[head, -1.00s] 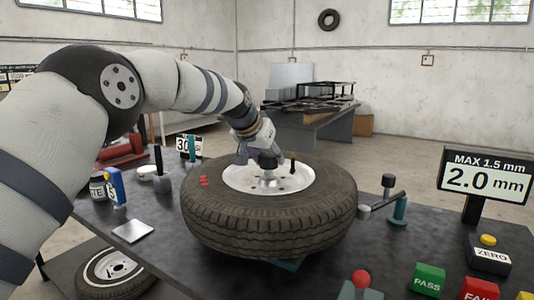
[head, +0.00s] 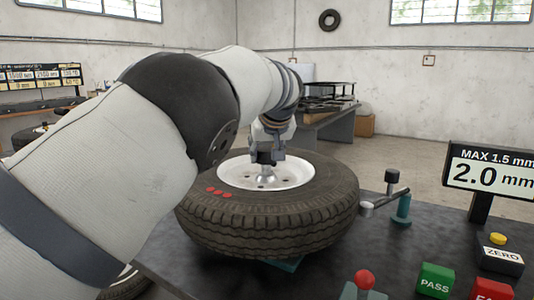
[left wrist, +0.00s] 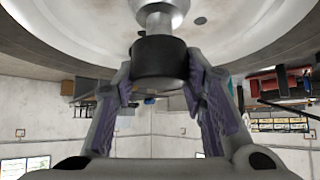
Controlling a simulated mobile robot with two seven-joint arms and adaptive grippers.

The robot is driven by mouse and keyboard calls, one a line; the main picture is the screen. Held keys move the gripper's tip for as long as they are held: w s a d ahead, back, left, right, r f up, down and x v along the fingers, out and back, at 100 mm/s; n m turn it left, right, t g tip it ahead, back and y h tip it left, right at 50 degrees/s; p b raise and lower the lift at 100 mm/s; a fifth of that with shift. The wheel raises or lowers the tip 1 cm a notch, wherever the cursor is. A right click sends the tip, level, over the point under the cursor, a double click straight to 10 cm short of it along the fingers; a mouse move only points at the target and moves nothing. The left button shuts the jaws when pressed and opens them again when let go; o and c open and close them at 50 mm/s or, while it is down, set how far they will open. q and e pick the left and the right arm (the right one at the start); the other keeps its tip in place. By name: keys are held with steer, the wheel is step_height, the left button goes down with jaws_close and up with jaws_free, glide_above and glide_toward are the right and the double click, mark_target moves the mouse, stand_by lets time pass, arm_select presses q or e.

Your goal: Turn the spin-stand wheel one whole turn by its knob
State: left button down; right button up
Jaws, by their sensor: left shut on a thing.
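The wheel lies flat on its stand, with a black tyre (head: 270,225) and a white rim (head: 235,175). Red marks (head: 218,191) show on the tyre's front-left sidewall. A silver hub post (head: 264,174) rises at the rim's middle and carries a black cylindrical knob (head: 264,157). My left gripper (head: 266,154) reaches down over it from behind. In the left wrist view the fingers are shut on the black knob (left wrist: 160,62), one on each side, below the silver post (left wrist: 157,18). My right gripper is out of view.
A display reading 2.0 mm (head: 488,175) stands at the right. A teal gauge post with an arm (head: 403,208) stands close to the tyre's right side. ZERO (head: 499,258), PASS (head: 435,280) and red (head: 365,280) buttons are at the front right. My left arm hides the table's left side.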

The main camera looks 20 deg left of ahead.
arm_select(q)
steer(key=shift+f, duration=0.15)
stand_by(0.3)
steer(key=c, duration=1)
jaws_free()
steer(key=v, duration=1.2)
